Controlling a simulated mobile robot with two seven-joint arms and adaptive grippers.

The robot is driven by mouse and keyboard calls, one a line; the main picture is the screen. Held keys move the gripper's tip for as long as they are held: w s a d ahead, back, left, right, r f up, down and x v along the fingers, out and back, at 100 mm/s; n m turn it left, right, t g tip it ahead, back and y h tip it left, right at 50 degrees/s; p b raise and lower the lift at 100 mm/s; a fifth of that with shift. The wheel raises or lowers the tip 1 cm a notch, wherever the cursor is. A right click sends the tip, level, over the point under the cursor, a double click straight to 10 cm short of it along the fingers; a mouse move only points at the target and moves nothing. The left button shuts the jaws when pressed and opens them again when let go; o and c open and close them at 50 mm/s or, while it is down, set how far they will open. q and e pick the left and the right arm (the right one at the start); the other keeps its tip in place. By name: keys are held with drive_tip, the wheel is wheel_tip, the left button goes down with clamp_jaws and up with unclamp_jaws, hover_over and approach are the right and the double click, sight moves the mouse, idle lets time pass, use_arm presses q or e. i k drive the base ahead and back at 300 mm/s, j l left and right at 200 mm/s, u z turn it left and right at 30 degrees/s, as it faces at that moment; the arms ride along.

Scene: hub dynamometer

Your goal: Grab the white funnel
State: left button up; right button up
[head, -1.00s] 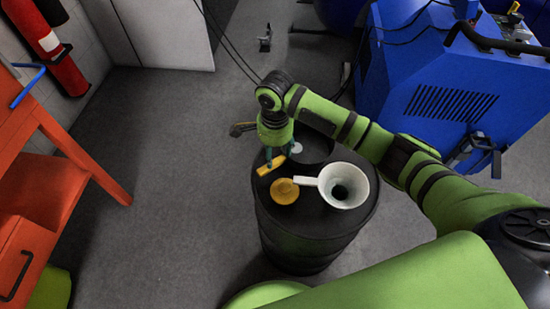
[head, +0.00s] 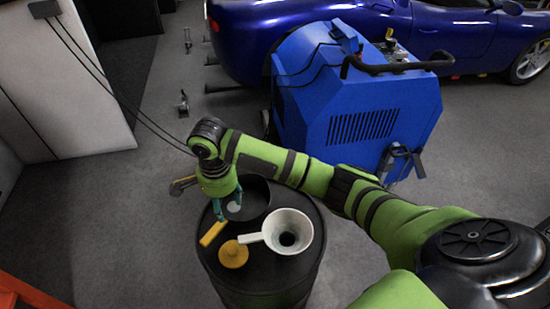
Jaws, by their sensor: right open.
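The white funnel (head: 289,232) sits on top of a black drum (head: 262,277), with its wide mouth up and its short handle (head: 250,238) pointing left. My right gripper (head: 229,212) is open and points down over the far left part of the drum top, left of and beyond the funnel. It is apart from the funnel, and nothing shows clearly between its fingers. My left gripper is not in view.
A yellow round cap (head: 233,254) and a yellow bar (head: 213,233) lie left of the funnel. A dark pan (head: 254,196) is behind the gripper. A blue machine (head: 357,105) stands behind, with a blue car (head: 450,35) beyond.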

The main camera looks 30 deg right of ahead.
sight(280, 218)
drive_tip(key=z, duration=1.1)
